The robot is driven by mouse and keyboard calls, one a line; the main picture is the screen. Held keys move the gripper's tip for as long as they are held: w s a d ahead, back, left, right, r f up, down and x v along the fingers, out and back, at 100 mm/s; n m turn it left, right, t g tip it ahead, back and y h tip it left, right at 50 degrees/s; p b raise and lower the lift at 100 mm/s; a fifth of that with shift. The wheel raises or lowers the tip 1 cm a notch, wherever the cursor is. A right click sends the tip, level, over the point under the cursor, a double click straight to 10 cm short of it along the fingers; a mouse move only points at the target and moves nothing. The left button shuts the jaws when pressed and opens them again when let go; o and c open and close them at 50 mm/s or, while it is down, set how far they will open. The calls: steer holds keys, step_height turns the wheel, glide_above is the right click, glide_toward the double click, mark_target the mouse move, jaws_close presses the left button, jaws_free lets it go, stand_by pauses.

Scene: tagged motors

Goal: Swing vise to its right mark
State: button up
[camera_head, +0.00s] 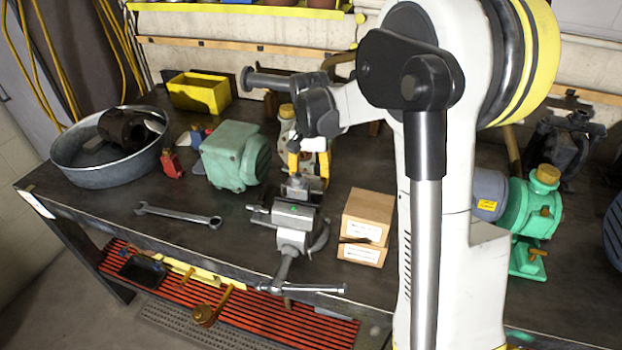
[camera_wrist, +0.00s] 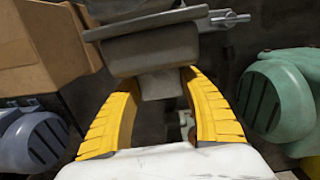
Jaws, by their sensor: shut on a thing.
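The grey metal vise (camera_head: 295,215) stands near the front edge of the dark workbench, with its long handle bar pointing toward the front. My gripper (camera_head: 308,172) reaches down to the back of the vise from above. In the wrist view, the yellow fingers of my gripper (camera_wrist: 163,110) stand on either side of a grey block of the vise (camera_wrist: 160,84), and the wider vise body lies beyond. The fingers are shut on the vise. The exact finger contact is partly hidden in both views. I cannot make out a right mark on the bench.
Cardboard boxes (camera_head: 366,225) stand close right of the vise. A green motor (camera_head: 236,156) stands to its left, with a wrench (camera_head: 178,214) in front. A metal basin (camera_head: 108,148) and yellow bin (camera_head: 199,93) are further left. A green pump (camera_head: 532,205) is at right.

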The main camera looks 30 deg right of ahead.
steer(key=shift+w+a+n, duration=0.25)
steer(key=shift+a+n, duration=0.1)
steer(key=shift+n, duration=0.35)
steer(key=shift+w+a+n, duration=0.2)
steer(key=shift+a+n, duration=0.15)
steer(key=shift+n, duration=0.35)
steer(key=shift+w+a+n+p, duration=0.2)
steer(key=shift+a+n, duration=0.1)
steer(key=shift+n, duration=0.3)
steer(key=shift+w+a+n+p, duration=0.15)
steer(key=shift+a+n, duration=0.15)
steer(key=shift+n, duration=0.3)
steer(key=shift+a, duration=0.1)
steer(key=o, duration=1.4)
step_height(320, 180, up, 12)
